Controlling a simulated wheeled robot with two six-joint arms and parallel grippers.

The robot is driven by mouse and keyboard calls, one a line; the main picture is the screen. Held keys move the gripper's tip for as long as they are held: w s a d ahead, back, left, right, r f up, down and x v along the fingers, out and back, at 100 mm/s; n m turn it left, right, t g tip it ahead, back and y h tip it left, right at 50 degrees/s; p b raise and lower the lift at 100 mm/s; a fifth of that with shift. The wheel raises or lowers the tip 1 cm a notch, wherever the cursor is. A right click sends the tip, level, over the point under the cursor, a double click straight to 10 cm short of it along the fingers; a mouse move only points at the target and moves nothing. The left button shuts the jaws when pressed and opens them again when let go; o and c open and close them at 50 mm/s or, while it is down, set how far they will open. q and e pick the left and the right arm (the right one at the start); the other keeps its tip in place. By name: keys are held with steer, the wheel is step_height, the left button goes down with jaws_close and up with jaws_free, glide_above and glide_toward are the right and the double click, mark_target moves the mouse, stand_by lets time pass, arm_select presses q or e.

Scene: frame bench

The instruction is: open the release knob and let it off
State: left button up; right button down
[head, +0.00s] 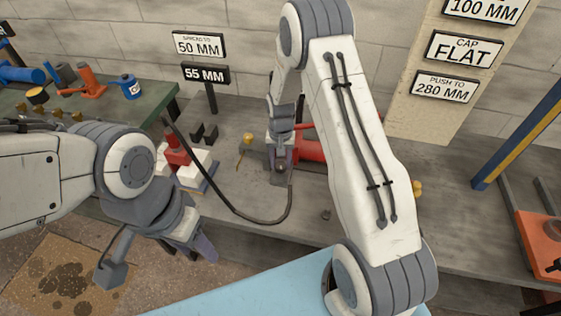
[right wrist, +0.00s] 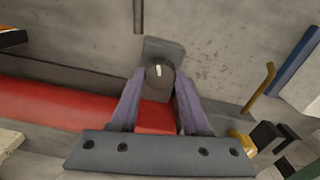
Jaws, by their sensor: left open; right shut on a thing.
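The release knob (right wrist: 160,76) is a dark round knob with a white mark on its face, at one end of a red cylinder (right wrist: 60,105) in the right wrist view. My right gripper (right wrist: 158,88) is shut on this knob, one purple finger on each side. In the head view the red cylinder (head: 311,146) lies on the grey bench, partly behind my arm. My right gripper (head: 281,172) is at its left end, and the knob is hard to make out there. My left gripper (head: 158,256) is open and empty, low in front of the bench, away from the knob.
A red hand pump (head: 176,150) stands on the bench left of the cylinder, with a black hose (head: 236,213) curving across the bench towards it. A green table (head: 60,120) with tools is at the far left. Sign cards stand behind.

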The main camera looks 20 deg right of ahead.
mark_target(280, 164)
steer(key=n, duration=0.5)
steer(key=shift+n, duration=0.3)
steer(key=n, duration=0.5)
steer(key=shift+a, duration=0.1)
stand_by(0.3)
steer(key=shift+c, duration=1.9)
jaws_free()
step_height(280, 164, up, 11)
steer(key=shift+f+b, duration=0.2)
steer(key=shift+b, duration=0.15)
